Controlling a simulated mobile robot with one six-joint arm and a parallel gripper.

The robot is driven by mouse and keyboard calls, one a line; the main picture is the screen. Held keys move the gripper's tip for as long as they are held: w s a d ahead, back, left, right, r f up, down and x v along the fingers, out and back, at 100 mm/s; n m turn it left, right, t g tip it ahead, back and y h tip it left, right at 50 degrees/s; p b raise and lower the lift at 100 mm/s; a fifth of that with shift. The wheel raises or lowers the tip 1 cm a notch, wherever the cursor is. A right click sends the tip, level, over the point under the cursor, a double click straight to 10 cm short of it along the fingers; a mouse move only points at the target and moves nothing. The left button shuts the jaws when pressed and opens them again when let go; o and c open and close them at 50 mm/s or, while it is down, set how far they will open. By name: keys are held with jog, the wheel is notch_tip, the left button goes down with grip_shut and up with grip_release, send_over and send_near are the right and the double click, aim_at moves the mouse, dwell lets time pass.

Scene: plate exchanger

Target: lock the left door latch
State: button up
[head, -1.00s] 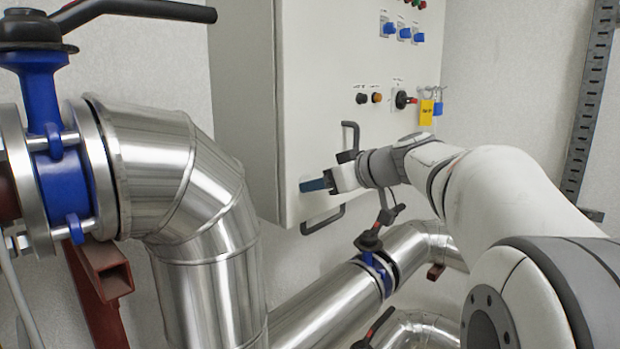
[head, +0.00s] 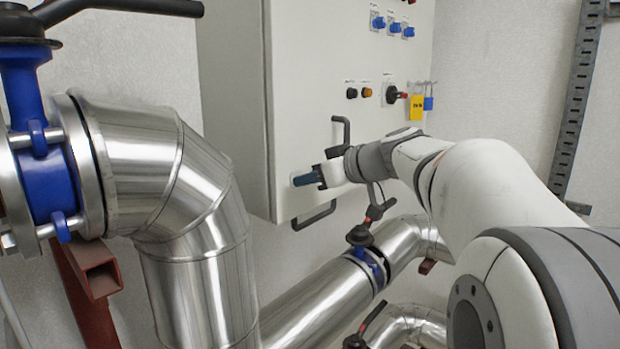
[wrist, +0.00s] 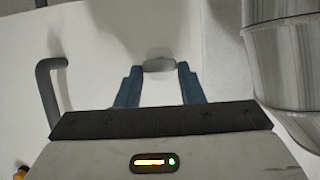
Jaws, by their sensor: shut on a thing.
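The left door latch shows in the wrist view as a small light grey knob (wrist: 159,63) on the white cabinet door (head: 300,110). My gripper (head: 303,179) is at the lower left part of this door, and its blue fingers stand on either side of the latch in the wrist view (wrist: 158,70). The fingers are shut on the latch. In the head view the fingers and gripper body hide the latch. I cannot tell from the frames whether it is locked.
Dark bar handles stand out near my gripper, one above (head: 346,133) and one below (head: 315,216). A large silver pipe (head: 185,190) rises at left. A lower pipe carries a valve (head: 362,237) beneath my arm. Padlocks (head: 416,107) hang on the cabinet's right.

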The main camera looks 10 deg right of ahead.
jog(key=m+b, duration=0.1)
jog(key=m+y+b, duration=0.1)
jog(key=g+y+b, duration=0.1)
jog(key=shift+w+d+f+m, duration=0.1)
jog(key=shift+d+f+m, duration=0.2)
jog(key=shift+m, duration=0.1)
jog(key=shift+w+d+m+y+b, duration=0.15)
jog(key=shift+m+y+b, duration=0.45)
jog(key=shift+m, duration=0.4)
jog(key=shift+r+m+g, duration=0.2)
jog(key=shift+m+g, duration=0.1)
jog(key=o, duration=1)
jog(key=b+v, duration=0.1)
jog(key=v, duration=0.7)
jog(key=shift+f, duration=0.1)
